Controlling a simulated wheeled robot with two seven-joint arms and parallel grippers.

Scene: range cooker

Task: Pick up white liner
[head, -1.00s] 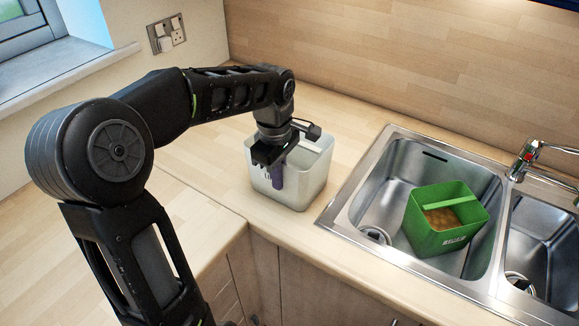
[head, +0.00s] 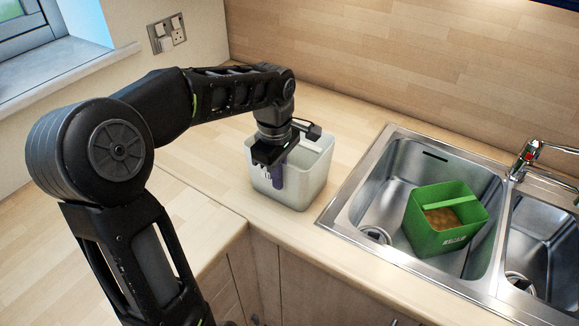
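The white liner (head: 312,178), an open pale square tub, stands upright on the wooden worktop to the left of the sink. My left gripper (head: 272,172) points down at the tub's near left side, with a purple finger over the front wall. The gripper hides part of the rim and front face. The frames do not show clearly whether its fingers are apart or closed on the wall. My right gripper is not in view.
A green caddy (head: 447,222) with brownish contents sits in the steel sink bowl (head: 375,205). A tap (head: 527,155) stands at the right. Wall sockets (head: 166,34) are at the back left. The worktop left of the tub is clear.

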